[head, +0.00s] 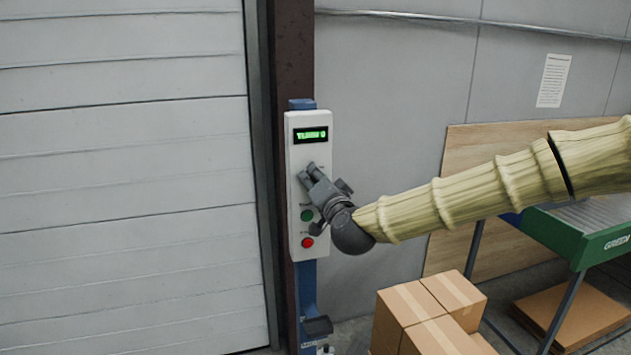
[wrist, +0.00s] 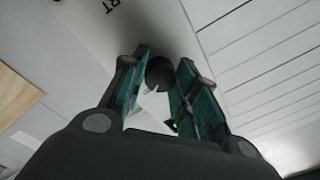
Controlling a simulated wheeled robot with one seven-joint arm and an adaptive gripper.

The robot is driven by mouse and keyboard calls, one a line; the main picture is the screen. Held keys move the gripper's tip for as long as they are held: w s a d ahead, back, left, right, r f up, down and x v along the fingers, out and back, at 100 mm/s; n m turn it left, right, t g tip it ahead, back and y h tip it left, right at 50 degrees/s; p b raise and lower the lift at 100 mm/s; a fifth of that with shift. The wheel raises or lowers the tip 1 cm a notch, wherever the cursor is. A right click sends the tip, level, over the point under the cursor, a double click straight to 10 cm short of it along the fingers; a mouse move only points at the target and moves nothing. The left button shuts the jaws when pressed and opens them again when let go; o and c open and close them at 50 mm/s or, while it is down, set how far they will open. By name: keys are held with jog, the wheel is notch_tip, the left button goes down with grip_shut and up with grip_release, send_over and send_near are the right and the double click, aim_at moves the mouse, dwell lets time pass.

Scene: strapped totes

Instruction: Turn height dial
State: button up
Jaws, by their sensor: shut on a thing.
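The height dial (wrist: 161,73) is a dark round knob on the white control box (head: 322,127). In the wrist view it sits between the tips of my gripper's two fingers (wrist: 160,85), with a small pale mark on its face. In the head view my gripper (head: 307,176) reaches the box from the right and hides the dial. My gripper is shut on the dial. A small display (head: 310,135) with green characters is above it; I cannot read them surely.
A green button (head: 307,215) and a red button (head: 307,242) sit just below my gripper on the box. A brown post (head: 293,60) and white door panels (head: 120,190) stand at the left. Cardboard boxes (head: 410,300) and a green-sided conveyor (head: 590,245) are at the lower right.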

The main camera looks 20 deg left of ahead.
jog(key=o, duration=1)
jog(key=v, duration=1.2)
